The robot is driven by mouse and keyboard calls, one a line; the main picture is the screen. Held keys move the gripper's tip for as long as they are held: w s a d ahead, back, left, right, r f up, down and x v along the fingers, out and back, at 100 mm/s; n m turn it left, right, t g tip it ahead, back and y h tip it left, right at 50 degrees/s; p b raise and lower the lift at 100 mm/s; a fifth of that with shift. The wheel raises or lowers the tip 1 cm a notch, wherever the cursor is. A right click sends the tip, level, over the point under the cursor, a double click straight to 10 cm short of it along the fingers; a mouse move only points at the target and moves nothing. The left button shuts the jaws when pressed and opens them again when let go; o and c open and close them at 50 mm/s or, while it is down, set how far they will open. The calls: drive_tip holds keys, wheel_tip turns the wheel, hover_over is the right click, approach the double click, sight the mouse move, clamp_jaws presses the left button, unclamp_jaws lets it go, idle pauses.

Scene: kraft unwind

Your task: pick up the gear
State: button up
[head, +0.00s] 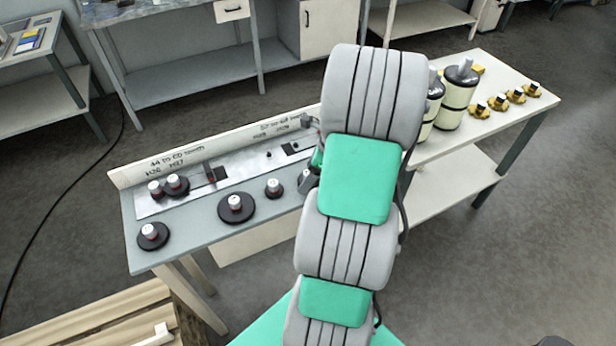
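Several dark round gears with pale, red-marked hubs stand on the left part of the bench. A small-disc gear (153,240) is at the front left corner, and the largest gear (236,213) is at the front middle. Two more, a gear (177,189) and a smaller one (156,193), stand close together on the metal strip. Another small gear (273,192) is right of the largest. Which one is meant cannot be told. My arm covers the bench middle. A dark piece, perhaps my gripper (308,180), shows at the arm's left edge; its fingers are not clear.
The long bench (205,238) has a raised back board (220,150) with handwritten labels. Right of my arm are cream-and-black canisters (454,105) and several small yellow pieces (498,104). Wooden slats (110,318) lie at the lower left. A workbench (185,80) stands behind.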

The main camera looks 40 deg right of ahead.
drive_tip(key=shift+w+a+f, duration=0.1)
drive_tip(key=shift+w+f, duration=0.05)
drive_tip(key=shift+f, duration=0.2)
clamp_jaws()
idle(0.7)
